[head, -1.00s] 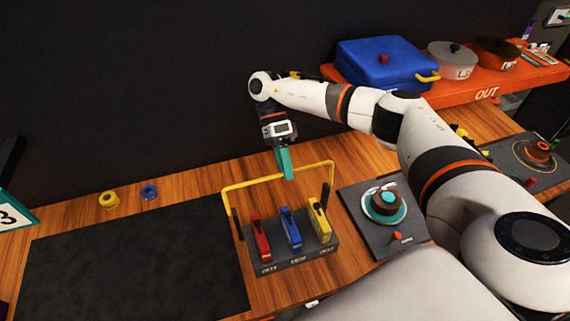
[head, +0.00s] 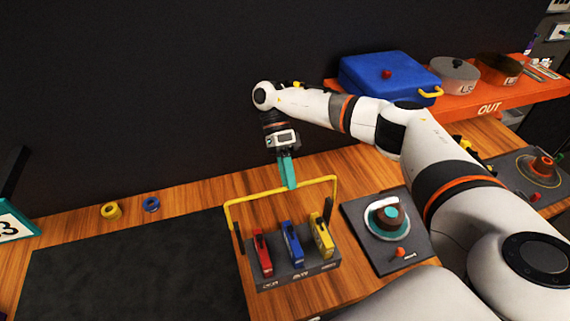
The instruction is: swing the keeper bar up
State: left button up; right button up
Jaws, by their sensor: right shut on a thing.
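The keeper bar (head: 256,195) is a yellow U-shaped bar in the head view, raised behind and above a dark grey block (head: 298,271). Its side arms come down to upright dark posts at the block's two ends. The block carries a red lever (head: 262,255), a blue lever (head: 292,243) and a yellow lever (head: 321,236). My right gripper (head: 290,186), with teal fingers, is shut on the bar's top rail near its middle, pointing down. The fingers hide a short piece of the rail. My left gripper is not in view.
A dark panel with a round teal-topped knob (head: 385,216) and an orange lever (head: 399,252) lies right of the block. A black mat (head: 130,265) lies left. Yellow (head: 111,211) and blue (head: 151,204) rings sit behind it. A blue case (head: 385,78) stands on the orange shelf (head: 460,112).

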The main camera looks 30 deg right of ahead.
jog(key=v, duration=0.7)
jog(key=shift+f, duration=0.1)
jog(key=shift+s, duration=0.1)
dwell(0.4)
